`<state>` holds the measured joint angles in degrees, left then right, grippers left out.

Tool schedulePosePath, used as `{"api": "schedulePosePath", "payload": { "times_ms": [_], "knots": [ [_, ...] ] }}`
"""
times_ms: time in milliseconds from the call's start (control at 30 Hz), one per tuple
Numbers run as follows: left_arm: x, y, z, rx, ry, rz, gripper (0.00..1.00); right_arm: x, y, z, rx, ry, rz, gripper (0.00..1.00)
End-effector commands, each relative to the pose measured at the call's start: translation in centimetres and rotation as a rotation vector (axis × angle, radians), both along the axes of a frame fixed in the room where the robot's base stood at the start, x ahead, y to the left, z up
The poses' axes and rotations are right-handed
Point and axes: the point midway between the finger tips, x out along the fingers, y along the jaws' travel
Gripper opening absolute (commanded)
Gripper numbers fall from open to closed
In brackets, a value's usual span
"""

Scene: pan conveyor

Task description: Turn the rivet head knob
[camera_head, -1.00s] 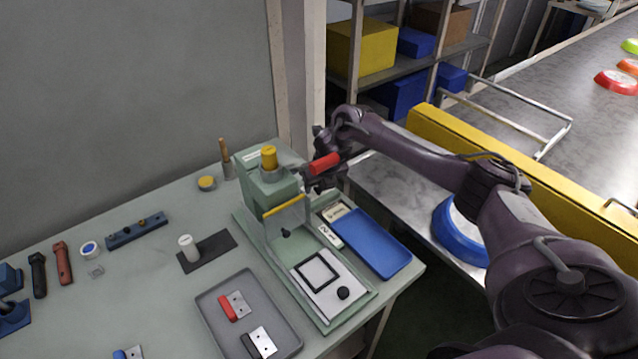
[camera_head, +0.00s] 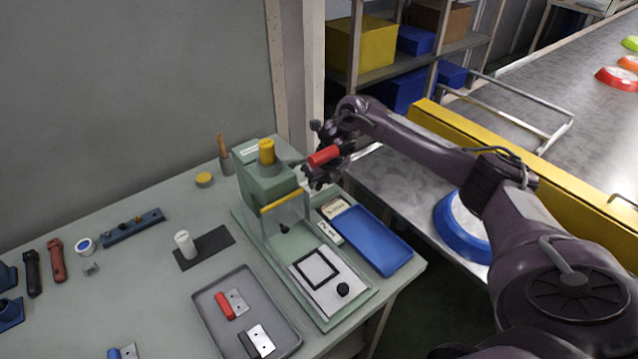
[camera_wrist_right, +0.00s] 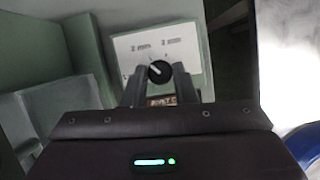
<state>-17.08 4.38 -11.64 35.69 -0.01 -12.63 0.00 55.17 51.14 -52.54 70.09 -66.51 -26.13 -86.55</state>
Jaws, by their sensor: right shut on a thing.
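The rivet head knob (camera_wrist_right: 158,71) is a small black dial with a white pointer mark, on a white label plate (camera_wrist_right: 155,45) marked with two drawn symbols. It sits on the side of the green press (camera_head: 268,185). The pointer tips toward the upper left in the wrist view. My right gripper (camera_wrist_right: 161,82) is shut on the knob, one finger on each side. In the head view my right gripper (camera_head: 318,176) is at the press's right side, partly behind a red handle (camera_head: 323,155); the knob is hidden there. My left gripper is out of view.
A blue tray (camera_head: 388,262) lies right of the press. A grey tray (camera_head: 207,318) with brackets lies at the front. A yellow knob (camera_head: 266,151) tops the press. The conveyor (camera_head: 540,120) and a blue-rimmed pan (camera_head: 445,222) are to the right.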

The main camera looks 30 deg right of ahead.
Motion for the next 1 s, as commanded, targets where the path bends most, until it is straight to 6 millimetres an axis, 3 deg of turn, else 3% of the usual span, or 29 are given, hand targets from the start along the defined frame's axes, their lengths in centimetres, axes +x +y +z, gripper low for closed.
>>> {"api": "schedulePosePath", "payload": {
  "times_ms": [100,400,1000],
  "knots": [
    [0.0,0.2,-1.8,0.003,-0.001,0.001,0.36,0.1,-0.3,-0.3,-0.002,-0.005,0.096,0.02],
    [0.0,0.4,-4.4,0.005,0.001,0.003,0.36,0.2,-0.4,-0.2,-0.001,-0.005,0.378,0.02],
    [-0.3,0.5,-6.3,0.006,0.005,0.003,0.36,0.4,-0.7,0.1,0.0,-0.003,0.821,0.02]
  ]
}}
